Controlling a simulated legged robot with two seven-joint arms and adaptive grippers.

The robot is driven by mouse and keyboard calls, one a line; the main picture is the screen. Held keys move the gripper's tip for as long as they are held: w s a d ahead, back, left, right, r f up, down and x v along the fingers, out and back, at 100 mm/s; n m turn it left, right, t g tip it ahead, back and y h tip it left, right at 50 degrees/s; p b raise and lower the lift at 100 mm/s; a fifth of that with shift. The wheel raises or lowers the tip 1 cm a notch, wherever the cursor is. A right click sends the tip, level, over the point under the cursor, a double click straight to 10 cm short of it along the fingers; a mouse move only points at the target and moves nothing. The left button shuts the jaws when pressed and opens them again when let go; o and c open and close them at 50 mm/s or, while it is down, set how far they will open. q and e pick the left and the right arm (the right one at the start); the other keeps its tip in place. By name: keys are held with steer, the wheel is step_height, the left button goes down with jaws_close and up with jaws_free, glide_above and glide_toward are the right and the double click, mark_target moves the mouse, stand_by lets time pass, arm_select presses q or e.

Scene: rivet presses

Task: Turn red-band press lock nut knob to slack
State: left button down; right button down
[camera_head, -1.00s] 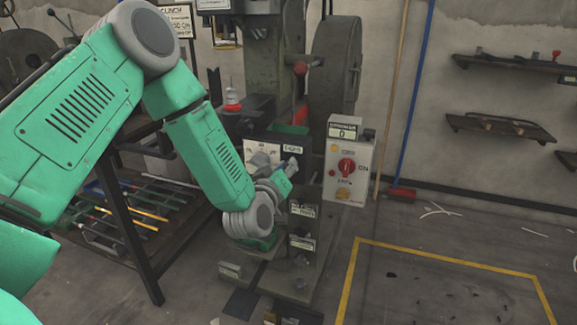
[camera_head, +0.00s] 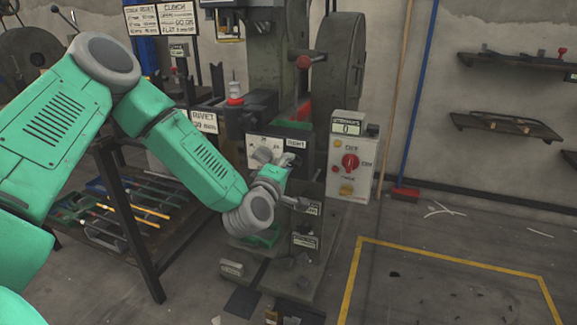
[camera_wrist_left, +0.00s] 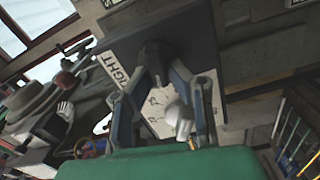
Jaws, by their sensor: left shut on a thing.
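The press (camera_head: 265,50) stands at the centre of the head view. A dark panel on its front carries a white dial plate (camera_head: 257,146) with a grey knob (camera_head: 263,155), and a label reading TIGHT (camera_head: 297,143). My left gripper (camera_head: 293,159) is at the panel's right part, just below that label. In the left wrist view, my left gripper's two fingers (camera_wrist_left: 154,70) close around a dark lock nut knob (camera_wrist_left: 154,52) beside the TIGHT label (camera_wrist_left: 122,71). The grey knob (camera_wrist_left: 180,118) shows behind the fingers. The hand hides part of the panel. My right gripper is not in view.
A control box (camera_head: 352,160) with a red knob and a counter reading 0 stands right of the press. A rack (camera_head: 130,215) with rods is at left. A yellow-lined floor area (camera_head: 440,285) lies open at right. Wall shelves (camera_head: 507,125) hang far right.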

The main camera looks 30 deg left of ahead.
arm_select(q)
steer(key=shift+a+f+n, duration=0.15)
steer(key=shift+n, duration=0.45)
steer(key=c, duration=1.5)
jaws_free()
steer(key=shift+c, duration=0.2)
steer(key=v, duration=1.2)
steer(key=shift+w+f, duration=0.1)
